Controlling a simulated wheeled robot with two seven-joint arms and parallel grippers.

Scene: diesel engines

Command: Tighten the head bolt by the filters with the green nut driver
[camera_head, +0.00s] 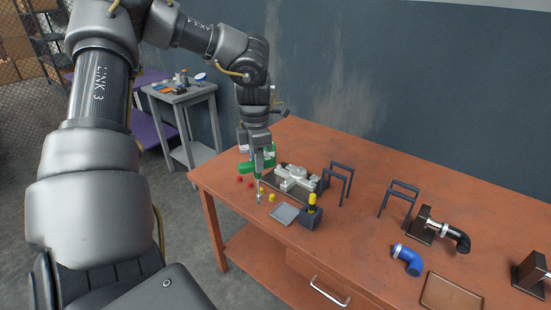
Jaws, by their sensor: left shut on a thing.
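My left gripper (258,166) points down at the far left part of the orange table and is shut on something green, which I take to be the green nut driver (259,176). Its lower end is thin and hard to make out. Other green shapes (270,151) show behind and beside the fingers; I cannot tell whether they are the filters. A light grey engine head (296,176) lies on a dark base just right of the gripper. The head bolt is too small or hidden to tell. My right gripper is out of view.
A dark block (311,217) holds a yellow-handled driver (312,201). A grey tray (284,214) lies beside it. Small red (239,179) and yellow (271,198) pieces lie near the gripper. Dark frames (340,180), a blue elbow (408,259) and pipe fittings (440,230) stand to the right.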

